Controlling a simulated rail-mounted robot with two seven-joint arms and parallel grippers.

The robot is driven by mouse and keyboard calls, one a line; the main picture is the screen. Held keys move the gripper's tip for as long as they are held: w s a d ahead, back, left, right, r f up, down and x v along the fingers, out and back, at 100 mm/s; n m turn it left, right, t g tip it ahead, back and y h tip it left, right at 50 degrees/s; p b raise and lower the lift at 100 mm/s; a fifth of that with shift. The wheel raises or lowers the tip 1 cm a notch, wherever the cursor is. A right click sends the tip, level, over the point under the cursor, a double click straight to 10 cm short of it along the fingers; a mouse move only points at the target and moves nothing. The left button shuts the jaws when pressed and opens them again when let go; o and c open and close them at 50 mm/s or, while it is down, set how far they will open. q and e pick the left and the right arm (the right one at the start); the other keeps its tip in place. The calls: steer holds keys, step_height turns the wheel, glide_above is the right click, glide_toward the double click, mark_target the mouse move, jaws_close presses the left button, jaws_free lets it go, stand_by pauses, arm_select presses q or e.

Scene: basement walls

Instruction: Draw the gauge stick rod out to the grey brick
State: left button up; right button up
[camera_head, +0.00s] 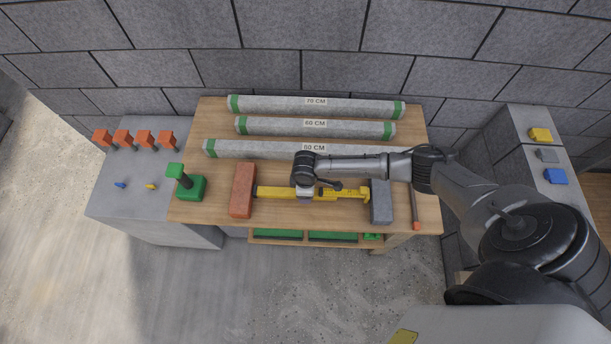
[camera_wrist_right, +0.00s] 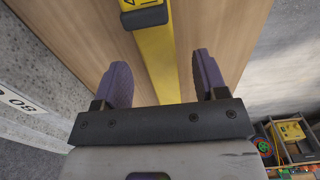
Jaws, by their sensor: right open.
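The yellow gauge stick (camera_head: 274,192) lies on the wooden workbench between a red brick (camera_head: 242,190) on the left and the grey brick (camera_head: 381,203) on the right. Its left end is at or close to the red brick. Its right end is near the grey brick; I cannot tell whether they touch. My right gripper (camera_head: 306,193) is above the middle of the stick and hides part of it. In the right wrist view the open gripper (camera_wrist_right: 162,72) has its fingers on either side of the yellow bar (camera_wrist_right: 157,55), apart from it. A black collar (camera_wrist_right: 145,16) shows farther along the bar.
A green stamp-like tool (camera_head: 191,188) stands left of the red brick. A thin orange-tipped tool (camera_head: 415,210) lies right of the grey brick.

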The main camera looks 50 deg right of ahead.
step_height(320, 180, up, 11)
steer(key=p, duration=0.1)
stand_by(0.3)
